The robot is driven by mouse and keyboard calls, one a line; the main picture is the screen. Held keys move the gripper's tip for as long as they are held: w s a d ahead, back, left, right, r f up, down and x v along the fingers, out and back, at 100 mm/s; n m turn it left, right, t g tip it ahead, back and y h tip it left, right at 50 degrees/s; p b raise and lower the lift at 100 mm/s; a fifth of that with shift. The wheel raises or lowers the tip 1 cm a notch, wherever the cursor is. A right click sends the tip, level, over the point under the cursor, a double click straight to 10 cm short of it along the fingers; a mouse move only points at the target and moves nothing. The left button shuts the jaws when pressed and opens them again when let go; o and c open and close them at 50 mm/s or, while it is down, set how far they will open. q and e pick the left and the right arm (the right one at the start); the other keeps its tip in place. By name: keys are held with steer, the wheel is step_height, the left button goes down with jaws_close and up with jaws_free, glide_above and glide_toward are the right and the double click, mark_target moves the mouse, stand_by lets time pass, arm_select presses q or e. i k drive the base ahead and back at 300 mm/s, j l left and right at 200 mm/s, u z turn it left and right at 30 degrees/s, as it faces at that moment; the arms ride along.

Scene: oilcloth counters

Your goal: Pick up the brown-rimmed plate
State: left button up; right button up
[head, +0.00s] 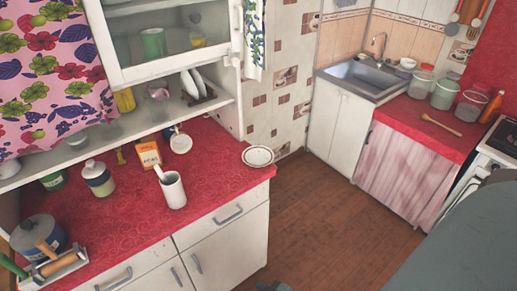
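A small white plate with a thin dark brownish rim (258,156) lies flat at the right corner of the red patterned counter (225,190), close to its edge. Other white plates (192,82) stand upright in a rack on the shelf above; their rims are too small to make out. Neither of my grippers shows clearly. A small dark shape at the bottom edge, right of the drawers, is cut off, and I cannot tell what it is.
A white mug (173,190) with a utensil, an orange box (147,155), a jar (98,178) and a cup (181,142) stand left of the plate. The open-fronted shelf (120,128) overhangs the counter's back. Wooden floor (320,215) is clear between the counters.

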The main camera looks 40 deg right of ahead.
mark_target(251, 156)
steer(key=i+l+u, duration=0.1)
steer(key=l, duration=0.5)
steer(key=i+l+u, duration=0.1)
steer(key=l, duration=0.5)
steer(key=i+l+u, duration=0.1)
steer(key=i+l, duration=0.15)
steer(key=l, duration=0.35)
steer(key=i+l+u, duration=0.1)
steer(key=l, duration=0.55)
steer(key=l+u, duration=0.1)
steer(key=l, duration=0.5)
steer(key=i, duration=0.05)
